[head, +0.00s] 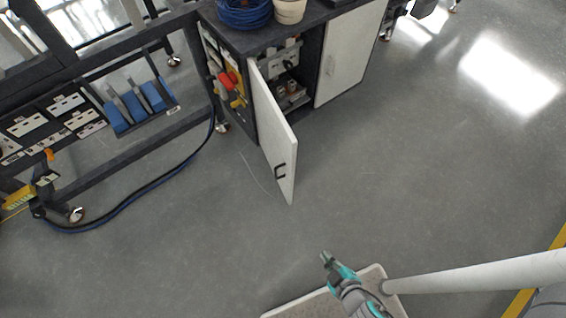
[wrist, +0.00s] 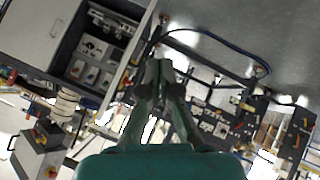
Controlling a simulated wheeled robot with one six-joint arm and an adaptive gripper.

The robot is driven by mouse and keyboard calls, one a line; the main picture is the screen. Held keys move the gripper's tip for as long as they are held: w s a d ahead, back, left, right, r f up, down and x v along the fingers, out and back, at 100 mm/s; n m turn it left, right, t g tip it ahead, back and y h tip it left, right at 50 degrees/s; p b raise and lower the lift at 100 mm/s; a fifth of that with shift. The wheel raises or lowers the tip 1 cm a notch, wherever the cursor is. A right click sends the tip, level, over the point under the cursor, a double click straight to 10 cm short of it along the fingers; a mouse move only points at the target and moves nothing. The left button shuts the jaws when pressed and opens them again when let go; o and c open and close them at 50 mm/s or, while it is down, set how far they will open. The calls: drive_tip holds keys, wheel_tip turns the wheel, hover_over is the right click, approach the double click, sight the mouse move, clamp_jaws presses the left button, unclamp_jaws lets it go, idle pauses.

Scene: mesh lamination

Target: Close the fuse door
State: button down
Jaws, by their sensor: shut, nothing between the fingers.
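The fuse door (head: 276,135) is a white panel with a small dark handle (head: 280,171). It stands open in the head view, swung out from the dark cabinet (head: 240,40) towards me. Electrical parts (head: 289,88) show in the opening behind it. My gripper (head: 326,257) is below and to the right of the door's free edge, apart from it, over the floor. Its fingers (wrist: 160,68) are together and empty in the wrist view. The cabinet's opening (wrist: 95,60) shows at the wrist view's upper left; I cannot clearly tell the open door there.
A second white door (head: 350,55) beside the opening is closed. A blue coil (head: 244,13) and a pale pot (head: 290,10) stand on the cabinet. A dark cable (head: 130,200) lies on the floor at left. The floor right of the door is clear.

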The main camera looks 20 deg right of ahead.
drive_tip(key=w+f+n+h, duration=0.2)
drive_tip(key=w+f+h, duration=0.1)
drive_tip(key=w, duration=0.4)
drive_tip(key=w+f+n+h, duration=0.1)
drive_tip(key=w+f+h, duration=0.25)
drive_tip(key=w, duration=0.45)
drive_tip(key=w+a+r+t+h, duration=0.3)
drive_tip(key=w+a+r+h, duration=0.3)
drive_tip(key=w+a+r, duration=0.5)
approach(287, 155)
drive_tip(key=w+a+x, duration=0.1)
drive_tip(key=x, duration=0.4)
drive_tip(key=shift+s+d+r+y, duration=0.1)
drive_tip(key=shift+d+y, duration=0.05)
drive_tip(key=shift+d, duration=0.3)
drive_tip(key=shift+s+d+r+y, duration=0.1)
drive_tip(key=shift+d, duration=0.35)
